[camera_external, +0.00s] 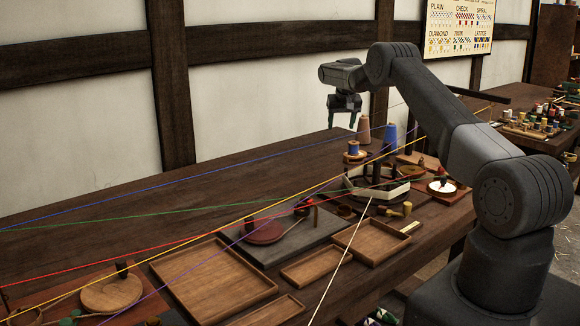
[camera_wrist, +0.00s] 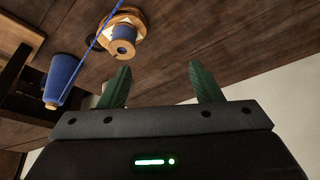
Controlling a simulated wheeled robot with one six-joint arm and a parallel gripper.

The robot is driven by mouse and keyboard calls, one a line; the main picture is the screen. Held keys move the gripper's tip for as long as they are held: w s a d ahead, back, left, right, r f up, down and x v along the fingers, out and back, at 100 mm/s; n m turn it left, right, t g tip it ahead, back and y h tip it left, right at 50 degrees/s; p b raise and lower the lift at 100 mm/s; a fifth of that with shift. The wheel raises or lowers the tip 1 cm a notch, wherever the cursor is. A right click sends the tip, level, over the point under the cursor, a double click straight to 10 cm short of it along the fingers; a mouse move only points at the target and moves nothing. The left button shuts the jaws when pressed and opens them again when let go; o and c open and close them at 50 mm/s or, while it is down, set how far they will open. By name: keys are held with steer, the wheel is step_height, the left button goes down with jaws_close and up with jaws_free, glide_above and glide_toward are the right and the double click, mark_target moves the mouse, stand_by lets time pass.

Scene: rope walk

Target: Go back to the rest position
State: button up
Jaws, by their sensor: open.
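My gripper (camera_external: 344,114) hangs at the end of my raised arm, high above the back of the wooden workbench. In the wrist view my gripper (camera_wrist: 160,86) shows two green fingers spread apart with nothing between them. Under and right of it in the outside view stand a tan cone of thread (camera_external: 363,130) and a blue cone of thread (camera_external: 389,138). A small blue spool (camera_external: 353,147) stands on a round wooden piece. The wrist view shows the blue cone (camera_wrist: 62,76) at left and the blue spool (camera_wrist: 123,38) on its wooden disc.
Coloured cords cross the bench, among them a blue cord (camera_external: 190,182) and a yellow cord (camera_external: 240,212). Empty wooden trays (camera_external: 213,279) lie at the front. A turntable with a red disc (camera_external: 264,232) stands mid-bench. A pattern chart (camera_external: 459,28) hangs on the wall. The back left bench is mostly bare.

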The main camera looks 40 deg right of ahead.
steer(key=s+a+f+b, duration=0.1)
steer(key=a+b, duration=0.3)
steer(key=a, duration=0.5)
steer(key=s+a+f+n+b, duration=0.1)
steer(key=s+a+b, duration=0.3)
steer(key=a, duration=0.5)
steer(key=shift+s+a+f+n+y, duration=0.15)
steer(key=shift+s+f+n+y, duration=0.15)
steer(key=shift+f, duration=0.1)
stand_by(0.4)
